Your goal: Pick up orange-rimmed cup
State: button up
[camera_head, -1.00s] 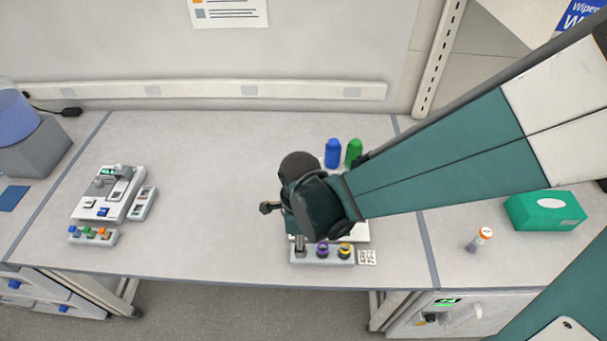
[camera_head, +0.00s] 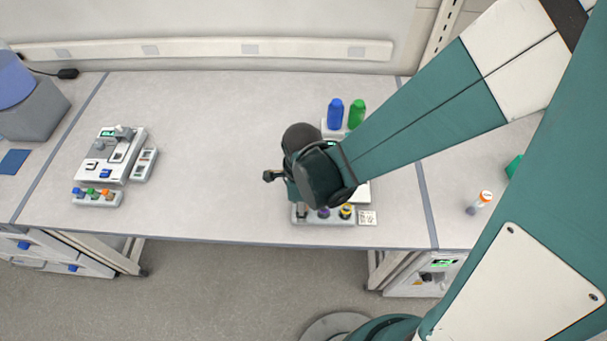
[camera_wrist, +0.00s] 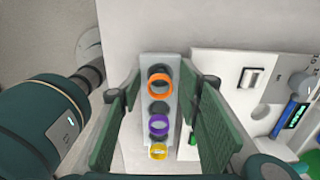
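The orange-rimmed cup (camera_wrist: 160,81) stands in the far slot of a pale rack (camera_wrist: 160,61) in the wrist view. My gripper (camera_wrist: 162,92) is open, with one green-grey finger pad on each side of the rack's row. The orange rim appears between the fingertips; I cannot tell whether they touch it. In the head view my gripper (camera_head: 302,208) is over the left end of the rack (camera_head: 334,221), and the orange rim is hidden there.
The same rack holds a purple-rimmed cup (camera_wrist: 158,125) and a yellow-rimmed cup (camera_wrist: 158,151). A white device (camera_wrist: 232,62) stands close to the right finger. Blue (camera_head: 335,114) and green (camera_head: 357,114) bottles stand behind my wrist. An orange-capped vial (camera_head: 481,201) is at right. The table's middle-left is clear.

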jog(key=c, duration=0.9)
jog(key=shift+r, duration=0.15)
jog(key=shift+r+p, duration=0.4)
jog(key=shift+r, duration=4.45)
